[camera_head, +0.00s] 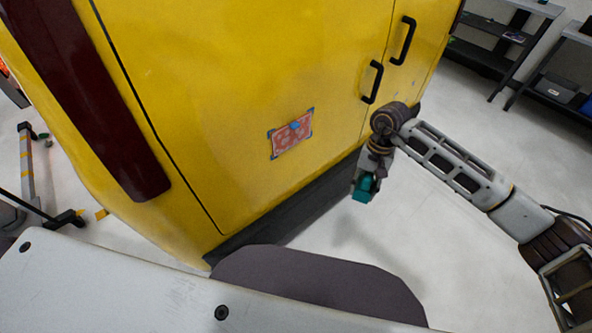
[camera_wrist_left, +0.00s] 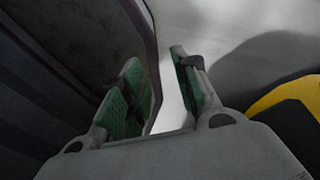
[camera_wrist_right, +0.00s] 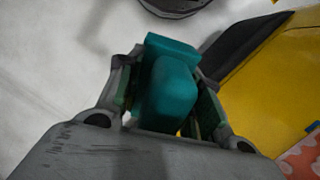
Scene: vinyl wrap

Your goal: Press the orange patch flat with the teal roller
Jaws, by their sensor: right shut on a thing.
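The orange patch (camera_head: 291,134) is on the yellow cabinet's front panel in the head view. It has a pale pattern, dark blue corners and a blue spot near its top edge. A corner of the patch (camera_wrist_right: 303,158) also shows at the lower right of the right wrist view. My right gripper (camera_head: 363,186) is shut on the teal roller (camera_wrist_right: 172,85), to the right of the patch and lower, apart from the panel. The roller (camera_head: 364,188) is partly hidden by the fingers. My left gripper (camera_wrist_left: 157,92) is open and empty in the left wrist view; the head view does not show it.
The yellow cabinet (camera_head: 230,70) fills the middle of the head view, with two black handles (camera_head: 372,82) at the right and a dark base strip (camera_head: 290,215). Shelves (camera_head: 500,45) stand at the back right.

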